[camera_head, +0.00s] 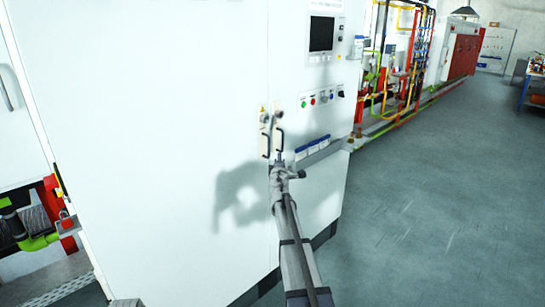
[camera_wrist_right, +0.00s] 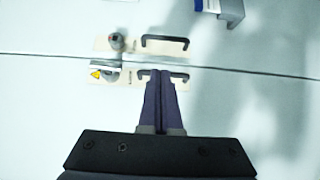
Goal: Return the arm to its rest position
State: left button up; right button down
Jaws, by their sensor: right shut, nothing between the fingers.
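My right arm reaches up from the bottom of the head view, and its gripper (camera_head: 280,156) is in front of a large white cabinet (camera_head: 150,120), just below two dark door handles. In the right wrist view the two fingers of the gripper (camera_wrist_right: 166,75) lie side by side, shut with nothing between them. Their tips overlap the lower black handle (camera_wrist_right: 181,77) in that view; whether they touch it I cannot tell. The upper black handle (camera_wrist_right: 165,40) is beyond the tips. My left gripper is not in view.
A control panel with a screen (camera_head: 321,34) and buttons (camera_head: 324,97) is on the cabinet, with a projecting ledge (camera_head: 318,155) lower right. Coloured pipes (camera_head: 400,70) run along the wall. Open grey floor (camera_head: 440,200) lies to the right. A blue workbench (camera_head: 533,90) stands far right.

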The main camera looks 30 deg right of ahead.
jog(key=s+a+f+m+g+y, duration=0.1)
jog(key=s+a+f+m+g, duration=0.2)
jog(key=s+a+f, duration=0.5)
jog(key=s+a+f+m+g+y, duration=0.1)
jog(key=s+a+f+m+g, duration=0.15)
jog(key=a, duration=1.05)
jog(key=s+a+f+m+g+y, duration=0.1)
jog(key=s+a+f+m+g, duration=0.25)
jog(key=s+a, duration=0.45)
jog(key=s+a+f+g+y, duration=0.2)
jog(key=s+a+f+g, duration=0.1)
jog(key=s+a, duration=0.8)
jog(key=s+a+f+n+g+y, duration=0.1)
jog(key=s+a+f+g+y, duration=0.2)
jog(key=s+a, duration=0.8)
notch_tip(320, 180, down, 2)
jog(key=shift+a+n+y, duration=0.3)
jog(key=shift+a, duration=0.35)
